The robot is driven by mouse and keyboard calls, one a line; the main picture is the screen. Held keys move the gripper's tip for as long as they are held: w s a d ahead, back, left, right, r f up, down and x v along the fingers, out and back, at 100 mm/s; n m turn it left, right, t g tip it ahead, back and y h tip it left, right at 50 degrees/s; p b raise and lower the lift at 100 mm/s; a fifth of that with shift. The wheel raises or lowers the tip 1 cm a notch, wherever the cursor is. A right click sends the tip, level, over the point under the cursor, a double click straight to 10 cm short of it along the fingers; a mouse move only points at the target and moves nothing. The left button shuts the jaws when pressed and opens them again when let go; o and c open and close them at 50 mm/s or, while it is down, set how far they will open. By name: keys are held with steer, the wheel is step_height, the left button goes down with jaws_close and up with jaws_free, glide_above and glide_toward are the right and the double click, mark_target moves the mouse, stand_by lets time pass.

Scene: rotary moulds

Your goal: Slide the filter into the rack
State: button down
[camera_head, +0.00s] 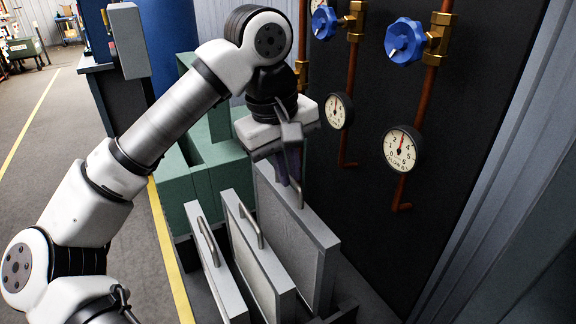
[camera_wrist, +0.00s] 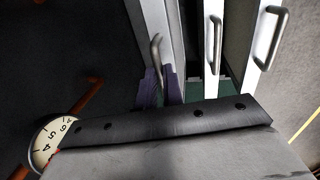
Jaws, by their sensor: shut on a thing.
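Three flat grey filter panels with bar handles stand on edge side by side: the left (camera_head: 206,262), the middle (camera_head: 256,262) and the right (camera_head: 312,250). The right one reaches farther back than the others. My gripper (camera_head: 291,172) is above the right panel, its purple fingers shut on that panel's handle (camera_head: 297,194). In the wrist view, the fingers (camera_wrist: 160,88) sit on both sides of the curved handle (camera_wrist: 156,55). The panels' lower edges and the rack slots are mostly hidden.
A green housing (camera_head: 180,180) stands behind the panels. A dark board with blue valves (camera_head: 405,42), copper pipes and gauges (camera_head: 402,149) rises close on the right. A yellow floor line (camera_head: 168,245) and open floor lie to the left.

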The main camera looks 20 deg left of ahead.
mark_target(289, 197)
stand_by(0.3)
steer(key=shift+f+b, duration=2.2)
steer(key=shift+f, duration=0.45)
steer(key=c, duration=1.5)
jaws_free()
steer(key=shift+o, duration=0.2)
